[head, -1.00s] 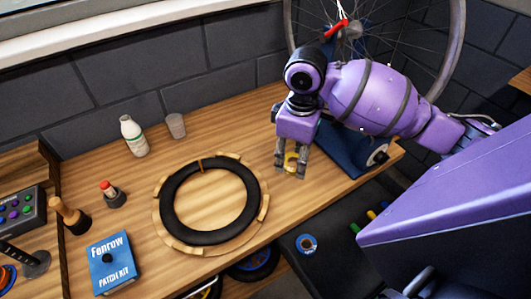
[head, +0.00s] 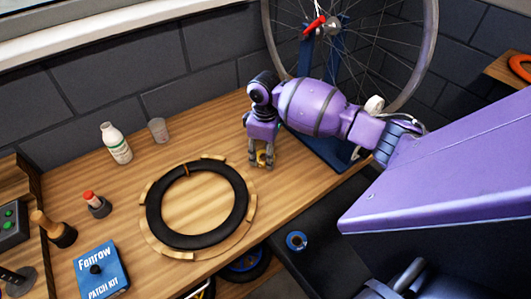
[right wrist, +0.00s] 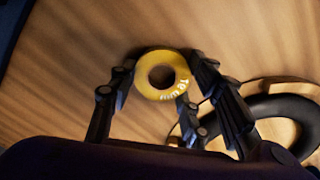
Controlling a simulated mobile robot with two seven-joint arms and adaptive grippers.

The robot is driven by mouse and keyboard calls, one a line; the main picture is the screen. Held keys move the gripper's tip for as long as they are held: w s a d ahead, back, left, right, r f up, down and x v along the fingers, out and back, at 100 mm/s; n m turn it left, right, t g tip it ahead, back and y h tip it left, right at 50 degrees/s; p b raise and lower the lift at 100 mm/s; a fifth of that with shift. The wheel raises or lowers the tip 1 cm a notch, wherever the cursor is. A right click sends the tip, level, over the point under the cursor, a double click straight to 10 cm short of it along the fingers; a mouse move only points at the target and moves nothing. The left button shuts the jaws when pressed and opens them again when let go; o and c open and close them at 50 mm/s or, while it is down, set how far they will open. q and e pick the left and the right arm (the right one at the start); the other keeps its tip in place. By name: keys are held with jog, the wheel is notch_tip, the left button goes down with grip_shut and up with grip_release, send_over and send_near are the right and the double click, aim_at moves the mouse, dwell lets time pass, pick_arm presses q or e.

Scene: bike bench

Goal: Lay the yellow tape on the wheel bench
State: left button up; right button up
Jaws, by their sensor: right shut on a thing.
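The yellow tape (head: 262,157) is a small ring held between the fingers of my right gripper (head: 262,163). In the right wrist view the tape (right wrist: 163,56) sits between the two dark fingertips (right wrist: 163,75), its lettered face and round hole toward the camera. The wheel bench (head: 310,185) is a wooden top, and the tape is over its back right part, right of the black tyre. I cannot tell whether the tape touches the wood. My left gripper is not in view.
The black tyre (head: 238,222) lies in wooden blocks left of the gripper. A blue wheel stand (head: 318,152) with a spoked wheel stands behind my right arm. A white bottle (head: 116,143), a cup (head: 158,131) and a patch kit box (head: 101,272) are farther left. Bare wood surrounds the gripper.

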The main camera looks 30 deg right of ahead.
jog(key=shift+f, duration=0.2)
jog(key=o, duration=1)
notch_tip(320, 180, up, 12)
jog(key=shift+r, duration=0.15)
